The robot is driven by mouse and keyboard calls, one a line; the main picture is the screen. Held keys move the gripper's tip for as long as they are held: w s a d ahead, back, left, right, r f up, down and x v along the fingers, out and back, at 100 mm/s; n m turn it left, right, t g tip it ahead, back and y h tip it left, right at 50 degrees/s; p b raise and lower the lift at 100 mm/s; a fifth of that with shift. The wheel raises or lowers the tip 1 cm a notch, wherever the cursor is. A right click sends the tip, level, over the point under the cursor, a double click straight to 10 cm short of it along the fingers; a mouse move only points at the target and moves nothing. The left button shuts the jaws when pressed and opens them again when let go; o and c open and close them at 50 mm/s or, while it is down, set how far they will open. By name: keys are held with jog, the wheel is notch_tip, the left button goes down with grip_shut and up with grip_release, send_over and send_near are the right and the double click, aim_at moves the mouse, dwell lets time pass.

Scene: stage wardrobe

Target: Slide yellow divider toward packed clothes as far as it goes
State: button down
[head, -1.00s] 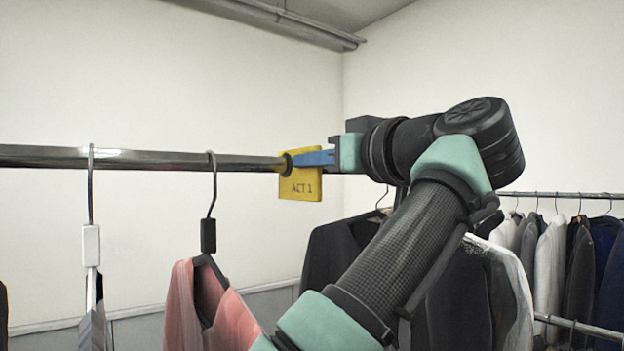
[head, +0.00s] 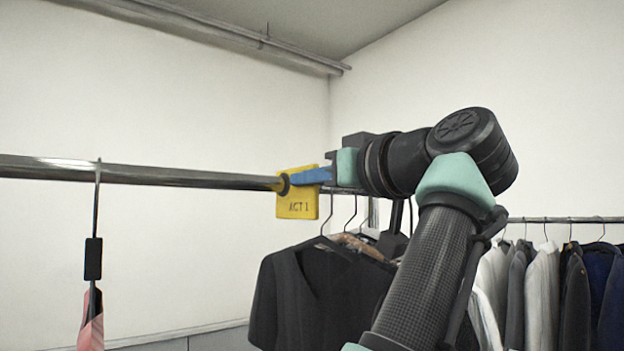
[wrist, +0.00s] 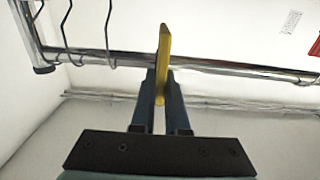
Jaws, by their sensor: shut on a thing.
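The yellow divider (head: 297,205), marked "ACT 1", is a flat plate around the metal rail (head: 150,173). My gripper (head: 308,175), with blue fingers, is shut on it; in the wrist view my gripper (wrist: 160,95) has a finger on each side of the divider (wrist: 163,55). The packed clothes, with a black short-sleeved top (head: 310,295) nearest, hang right of the divider in the head view; my arm hides part of them. Their hanger hooks (wrist: 109,40) show left of the divider in the wrist view, with a bare stretch of rail between.
A dark-clipped hanger (head: 93,258) with a pink garment (head: 92,332) hangs at the left of the head view. Bare rail lies between it and the divider. Another rack of jackets (head: 545,285) stands at the right, behind my arm.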

jog(key=shift+d+r, duration=0.15)
jog(key=shift+r, duration=0.05)
jog(key=c, duration=1.1)
grip_release()
jog(key=shift+o, duration=0.9)
jog(key=shift+w+d+f, duration=0.1)
jog(key=shift+w, duration=0.05)
jog(key=shift+s+d+f+b, duration=0.15)
jog(key=shift+s+d+b, duration=0.05)
jog(key=shift+s+b, duration=0.25)
jog(key=b+v, duration=0.5)
jog(key=v, duration=0.7)
jog(key=shift+b, duration=0.35)
